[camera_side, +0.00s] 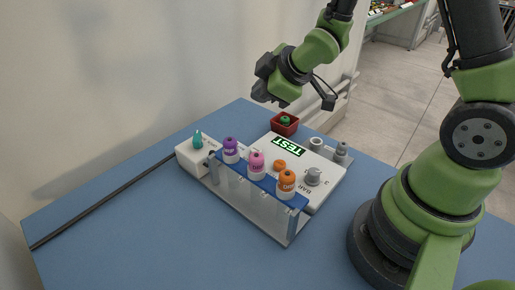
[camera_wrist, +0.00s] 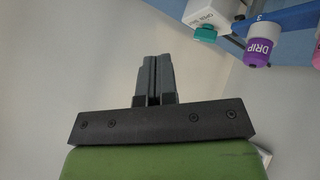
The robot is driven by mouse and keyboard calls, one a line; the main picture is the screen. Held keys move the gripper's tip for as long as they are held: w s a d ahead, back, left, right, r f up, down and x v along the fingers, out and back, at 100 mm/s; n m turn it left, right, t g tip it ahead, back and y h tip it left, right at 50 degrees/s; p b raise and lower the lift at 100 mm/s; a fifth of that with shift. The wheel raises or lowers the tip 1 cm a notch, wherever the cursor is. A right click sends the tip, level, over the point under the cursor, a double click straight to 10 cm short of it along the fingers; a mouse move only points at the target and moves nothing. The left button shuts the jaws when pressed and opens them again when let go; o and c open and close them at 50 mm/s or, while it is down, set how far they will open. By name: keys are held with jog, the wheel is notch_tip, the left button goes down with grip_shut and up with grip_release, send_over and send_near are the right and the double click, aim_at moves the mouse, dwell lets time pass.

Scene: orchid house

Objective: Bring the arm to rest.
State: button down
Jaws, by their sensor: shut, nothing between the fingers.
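My green arm reaches over the back of the blue table (camera_side: 110,220) in the side view. My gripper (camera_side: 262,92) hangs in the air above the table's back edge, up and left of the small red box (camera_side: 285,123). In the wrist view my gripper (camera_wrist: 155,62) has its two dark fingers together, with nothing between them. It touches nothing that I can see.
A clear rack with a blue top (camera_side: 262,184) holds purple (camera_side: 230,143), pink (camera_side: 257,157) and orange (camera_side: 287,178) capped bottles. Behind it is a white device (camera_side: 328,190) with a TEST sign (camera_side: 288,147). A teal-tipped white box (camera_side: 190,158) stands left. The left table is mostly clear.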

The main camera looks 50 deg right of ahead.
jog(key=s+r+m, duration=0.7)
jog(key=s+r, duration=0.1)
jog(key=r, duration=0.3)
jog(key=s+a+r+m, duration=0.2)
jog(key=s, duration=0.3)
jog(key=s+a+r+m+g+y, duration=0.1)
jog(key=s+a+m, duration=0.1)
jog(key=s, duration=0.4)
jog(key=shift+a+r+m+g+y, duration=0.3)
jog(key=shift+r+m, duration=0.05)
jog(key=shift+m, duration=0.25)
